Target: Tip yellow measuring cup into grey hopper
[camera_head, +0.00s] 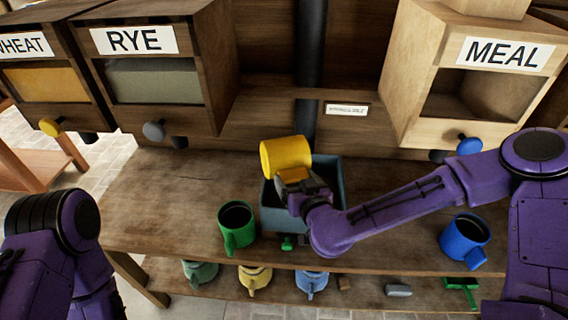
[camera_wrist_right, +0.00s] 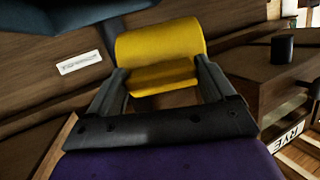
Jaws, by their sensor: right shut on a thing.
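The yellow measuring cup (camera_head: 285,156) is held tilted on its side above the grey hopper (camera_head: 331,183), in the middle of the bench. My right gripper (camera_head: 293,180) is shut on the cup. In the right wrist view the yellow cup (camera_wrist_right: 160,52) sits between the two fingers (camera_wrist_right: 160,90). The cup's opening and contents are hidden, and the arm and cup cover much of the hopper. My left arm shows at the lower left, but its gripper is out of view.
A green cup (camera_head: 237,225) stands left of the hopper and a blue cup (camera_head: 465,237) stands to the right. RYE (camera_head: 135,40) and MEAL (camera_head: 500,53) bins stand behind. A lower shelf holds several cups. The bench's left part is clear.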

